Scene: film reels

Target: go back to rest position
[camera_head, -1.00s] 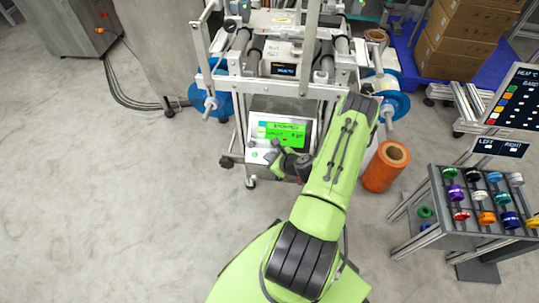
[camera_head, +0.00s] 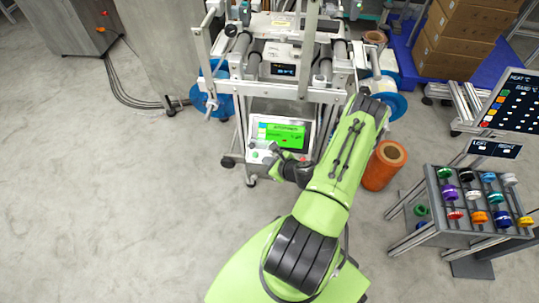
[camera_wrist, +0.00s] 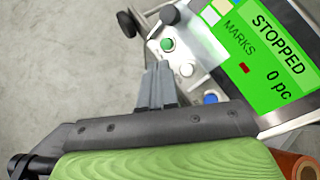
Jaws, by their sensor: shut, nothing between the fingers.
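My gripper (camera_wrist: 157,85) shows in the wrist view with its fingers together and nothing between them. It is just in front of the machine's control panel (camera_wrist: 262,40), left of the screen and close to the green button (camera_wrist: 167,45) and white button (camera_wrist: 186,69). I cannot tell whether it touches the panel. The screen reads "STOPPED", "MARKS" and "0 pc". In the head view my green arm reaches forward to the control panel (camera_head: 284,135), and the wrist partly covers the area below the screen.
The film machine (camera_head: 285,50) with blue reels (camera_head: 212,103) stands ahead. An orange roll (camera_head: 385,165) is upright on the floor, right of my arm. A rack of coloured spools (camera_head: 473,195) stands at the right, stacked boxes (camera_head: 460,40) behind. The left floor (camera_head: 110,200) is clear.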

